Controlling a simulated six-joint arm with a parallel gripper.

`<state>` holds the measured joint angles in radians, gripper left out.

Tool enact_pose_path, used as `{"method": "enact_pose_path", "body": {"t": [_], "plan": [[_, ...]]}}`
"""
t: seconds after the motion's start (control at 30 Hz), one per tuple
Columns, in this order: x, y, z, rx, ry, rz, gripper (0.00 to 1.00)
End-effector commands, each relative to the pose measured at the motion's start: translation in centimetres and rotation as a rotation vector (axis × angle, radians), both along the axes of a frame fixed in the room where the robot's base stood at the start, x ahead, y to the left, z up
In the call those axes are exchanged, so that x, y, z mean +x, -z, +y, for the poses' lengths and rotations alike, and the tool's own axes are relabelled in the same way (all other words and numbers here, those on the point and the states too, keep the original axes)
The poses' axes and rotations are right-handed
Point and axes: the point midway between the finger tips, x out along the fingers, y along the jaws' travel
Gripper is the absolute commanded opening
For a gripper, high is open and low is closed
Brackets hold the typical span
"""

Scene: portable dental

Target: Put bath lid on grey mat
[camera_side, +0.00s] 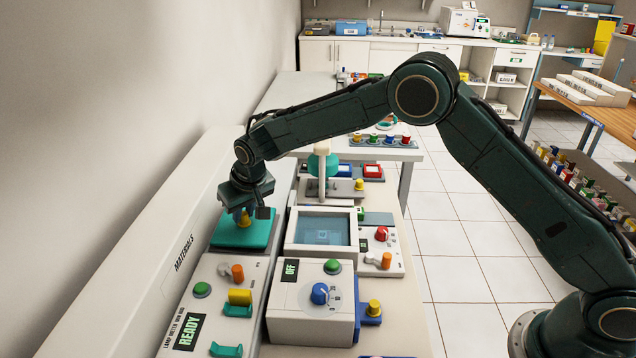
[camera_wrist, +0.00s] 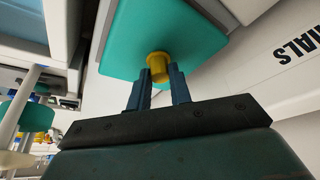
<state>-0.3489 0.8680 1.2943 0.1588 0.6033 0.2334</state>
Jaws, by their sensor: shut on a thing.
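The bath lid (camera_side: 236,236) is a flat teal square with a yellow knob (camera_side: 244,220) on top. It is at the left of the bench, beside the wall-side ledge, and looks about level. My gripper (camera_side: 245,209) points down at it and is shut on the knob. The wrist view shows both fingers (camera_wrist: 160,85) against the knob, with the teal lid (camera_wrist: 128,38) beyond. I cannot tell whether the lid rests on a surface or hangs just above it. I cannot make out the grey mat for sure; the lid may cover it.
An open bath (camera_side: 322,231) with blue liquid stands right of the lid. A box marked OFF (camera_side: 310,300) and a panel marked READY (camera_side: 188,331) are in front. A white ledge marked MATERIALS (camera_side: 180,255) runs along the left. A teal-topped post (camera_side: 323,163) stands behind.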

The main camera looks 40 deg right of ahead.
Motion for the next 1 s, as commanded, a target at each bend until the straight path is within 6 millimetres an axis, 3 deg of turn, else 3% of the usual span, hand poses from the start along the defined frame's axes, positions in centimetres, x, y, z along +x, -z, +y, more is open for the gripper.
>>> {"method": "enact_pose_path", "body": {"t": [0.83,0.87,1.0], "plan": [[-0.03,0.16,0.01,0.000,0.000,0.000,0.00],[-0.03,0.16,0.01,0.000,0.000,0.000,0.22],[-0.03,0.16,0.01,0.000,0.000,0.000,0.46]]}}
